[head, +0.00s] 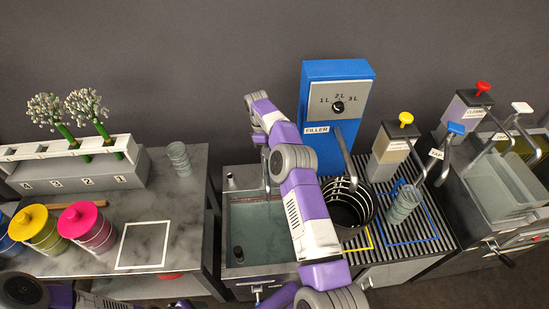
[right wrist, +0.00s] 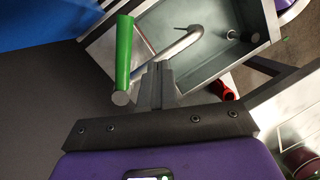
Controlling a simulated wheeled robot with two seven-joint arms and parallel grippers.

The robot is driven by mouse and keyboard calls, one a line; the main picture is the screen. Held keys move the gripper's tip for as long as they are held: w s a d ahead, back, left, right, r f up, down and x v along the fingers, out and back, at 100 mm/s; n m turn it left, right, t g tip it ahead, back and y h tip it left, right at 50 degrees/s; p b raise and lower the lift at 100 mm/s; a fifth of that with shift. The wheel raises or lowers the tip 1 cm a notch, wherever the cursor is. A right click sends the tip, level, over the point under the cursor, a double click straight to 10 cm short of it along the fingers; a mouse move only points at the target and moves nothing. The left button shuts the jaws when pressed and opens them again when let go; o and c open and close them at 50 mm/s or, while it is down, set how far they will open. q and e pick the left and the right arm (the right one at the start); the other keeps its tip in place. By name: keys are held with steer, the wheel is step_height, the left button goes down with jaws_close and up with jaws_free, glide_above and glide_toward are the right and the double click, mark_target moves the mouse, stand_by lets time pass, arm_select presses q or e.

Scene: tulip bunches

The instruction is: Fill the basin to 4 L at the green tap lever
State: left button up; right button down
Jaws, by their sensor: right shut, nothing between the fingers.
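The basin (head: 262,270) is a steel sink left of my right arm, with a blue-green surface inside that looks like water; no level can be read. It also shows at the upper right of the right wrist view (right wrist: 262,52), with a curved metal spout (right wrist: 182,45) over it. The green tap lever (right wrist: 124,52) stands just left of my right gripper's fingertips in the right wrist view. My right gripper (right wrist: 158,72) is shut and empty, apparently apart from the lever. My arm hides the lever in the head view. My left arm shows at the lower left; its jaws are not clear.
A blue dispenser (head: 312,90) with a litre dial stands behind a dark bucket (head: 345,212). Pump bottles and a glass (head: 403,203) stand at the right. A marble table (head: 185,215) with tins and a flower rack is at the left.

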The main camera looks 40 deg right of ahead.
steer(key=s+a+f+n+t+h+b, duration=0.1)
steer(key=s+a+f+n+t+h, duration=0.25)
steer(key=n, duration=0.75)
steer(key=s+a+f+n+t+h+b, duration=0.1)
steer(key=a+n+t+h, duration=0.1)
steer(key=a+n+h, duration=0.6)
steer(key=s+a+f+n+t+h+b, duration=0.1)
steer(key=s+f+n+t+h, duration=0.2)
steer(key=n, duration=1)
steer(key=w+d+b, duration=0.1)
steer(key=w+d, duration=0.2)
steer(key=d, duration=0.3)
steer(key=w+d+r+h+b, duration=0.1)
steer(key=w+d, duration=0.1)
steer(key=d, duration=0.5)
steer(key=shift+w+d, duration=0.15)
steer(key=shift+w, duration=0.25)
steer(key=shift+r, duration=0.1)
